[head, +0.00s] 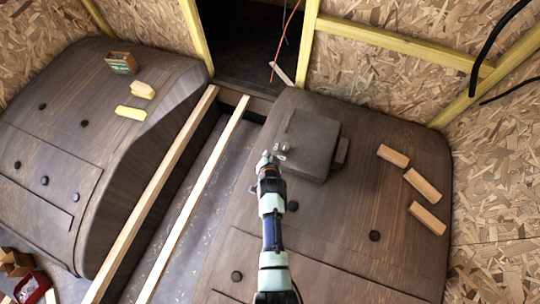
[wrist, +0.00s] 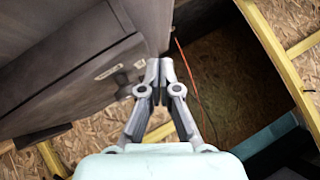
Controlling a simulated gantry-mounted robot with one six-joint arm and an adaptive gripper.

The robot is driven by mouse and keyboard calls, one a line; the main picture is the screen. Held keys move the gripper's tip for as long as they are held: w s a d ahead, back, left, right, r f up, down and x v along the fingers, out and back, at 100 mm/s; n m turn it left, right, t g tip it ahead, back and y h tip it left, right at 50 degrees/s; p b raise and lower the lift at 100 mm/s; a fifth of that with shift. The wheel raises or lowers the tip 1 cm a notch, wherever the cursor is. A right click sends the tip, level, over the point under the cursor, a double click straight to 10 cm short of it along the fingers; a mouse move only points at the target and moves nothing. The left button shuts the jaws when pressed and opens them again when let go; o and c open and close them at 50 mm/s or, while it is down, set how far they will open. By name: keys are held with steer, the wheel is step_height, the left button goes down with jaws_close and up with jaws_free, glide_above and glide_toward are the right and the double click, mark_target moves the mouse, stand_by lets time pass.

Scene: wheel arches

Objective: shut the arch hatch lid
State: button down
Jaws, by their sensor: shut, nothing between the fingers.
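The arch hatch lid (head: 312,138) is a dark brown, square panel on the right wheel arch (head: 325,225). It looks raised above the arch's surface; its exact angle is hard to tell. My gripper (head: 266,158) is at the lid's left side, near small light metal fittings on it. In the wrist view my gripper (wrist: 159,66) has its fingers together and empty, beside the edge of a dark panel (wrist: 60,50) that appears to be the lid. Whether the fingertips touch it is not clear. My arm reaches in from the lower edge.
Wooden blocks (head: 422,186) lie on the arch right of the lid. Two pale battens (head: 190,205) run along the gap between the arches. The left arch (head: 60,150) carries a small box (head: 121,63) and yellow pieces. An orange cord (head: 285,35) hangs behind.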

step_height(320, 180, down, 2)
steer(key=shift+a+f+b, duration=0.1)
steer(key=shift+f+b, duration=0.05)
steer(key=shift+b, duration=0.5)
steer(key=shift+s+f, duration=0.1)
steer(key=shift+f, duration=0.2)
steer(key=shift+s+f, duration=0.1)
steer(key=shift+f, duration=0.05)
steer(key=s+a+r+p, duration=0.1)
steer(key=s+r+p, duration=0.1)
steer(key=r, duration=0.4)
steer(key=s+a+r+p, duration=0.2)
steer(key=s+r+p, duration=0.1)
steer(key=r, duration=0.3)
steer(key=shift+s+r+p, duration=0.2)
steer(key=shift+s+p, duration=0.1)
steer(key=shift+p, duration=0.1)
steer(key=shift+a, duration=0.1)
